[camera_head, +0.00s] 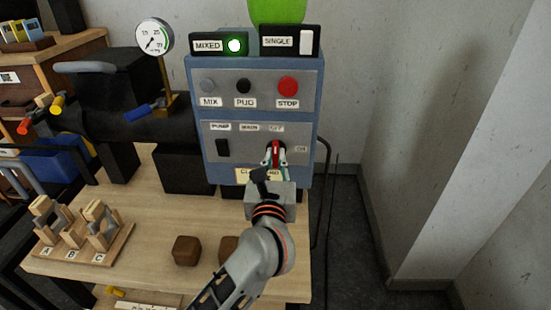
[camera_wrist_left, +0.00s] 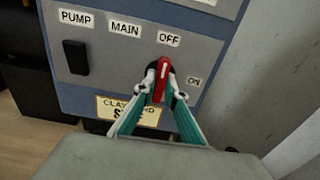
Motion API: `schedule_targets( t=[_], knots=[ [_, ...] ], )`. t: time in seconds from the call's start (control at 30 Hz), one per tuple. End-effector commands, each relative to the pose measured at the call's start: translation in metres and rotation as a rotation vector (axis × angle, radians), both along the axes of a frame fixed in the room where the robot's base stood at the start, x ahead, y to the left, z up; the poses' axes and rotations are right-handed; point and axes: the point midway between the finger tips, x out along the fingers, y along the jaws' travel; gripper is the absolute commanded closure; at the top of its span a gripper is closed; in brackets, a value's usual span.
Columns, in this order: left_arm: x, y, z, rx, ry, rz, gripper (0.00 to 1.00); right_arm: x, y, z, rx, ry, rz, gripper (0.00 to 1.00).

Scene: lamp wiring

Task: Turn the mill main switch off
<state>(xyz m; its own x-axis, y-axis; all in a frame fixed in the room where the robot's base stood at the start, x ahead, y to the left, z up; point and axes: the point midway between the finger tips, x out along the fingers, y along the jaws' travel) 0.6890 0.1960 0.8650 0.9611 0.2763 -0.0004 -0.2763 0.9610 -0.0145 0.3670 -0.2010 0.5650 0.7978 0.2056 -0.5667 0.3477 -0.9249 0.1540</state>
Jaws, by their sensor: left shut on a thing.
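The mill's blue control cabinet (camera_head: 315,120) stands at the back of the table. Its main switch is a red rotary handle (camera_wrist_left: 161,80) on a dark base, between the OFF label (camera_wrist_left: 168,39) above it and the ON label (camera_wrist_left: 194,81) to its right. The handle stands nearly upright, pointing toward OFF. My left gripper (camera_wrist_left: 162,84) is shut on the red handle, one fingertip on each side. In the head view the gripper (camera_head: 273,157) partly covers the handle. My right gripper is not in view.
A black pump switch (camera_head: 222,147) sits left of the main switch. Above are the MIX and PUG buttons and a red STOP button (camera_head: 288,86). Brown blocks (camera_head: 187,250) lie on the table (camera_head: 150,245) near my left arm.

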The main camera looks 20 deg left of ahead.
Motion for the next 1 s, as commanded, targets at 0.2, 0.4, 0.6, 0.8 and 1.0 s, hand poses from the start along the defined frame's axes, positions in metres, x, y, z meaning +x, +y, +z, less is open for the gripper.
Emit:
schedule_targets(
  t=[0.2, 0.4, 0.6, 0.8, 1.0],
  knots=[
    [0.0, -0.001, 0.001, -0.004, -0.002, -0.001, 0.86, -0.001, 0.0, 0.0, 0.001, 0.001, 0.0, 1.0],
    [0.0, 0.0, 0.001, -0.002, -0.001, 0.0, 0.72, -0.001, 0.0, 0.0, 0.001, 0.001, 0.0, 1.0],
    [-0.001, 0.0, 0.0, -0.001, 0.0, 0.0, 0.72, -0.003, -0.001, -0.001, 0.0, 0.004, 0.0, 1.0],
    [-0.018, -0.006, -0.001, -0.003, 0.001, -0.001, 0.72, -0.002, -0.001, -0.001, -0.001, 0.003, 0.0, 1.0],
    [-0.057, -0.017, -0.001, -0.004, 0.003, -0.002, 0.72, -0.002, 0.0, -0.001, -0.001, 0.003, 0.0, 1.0]
  ],
)
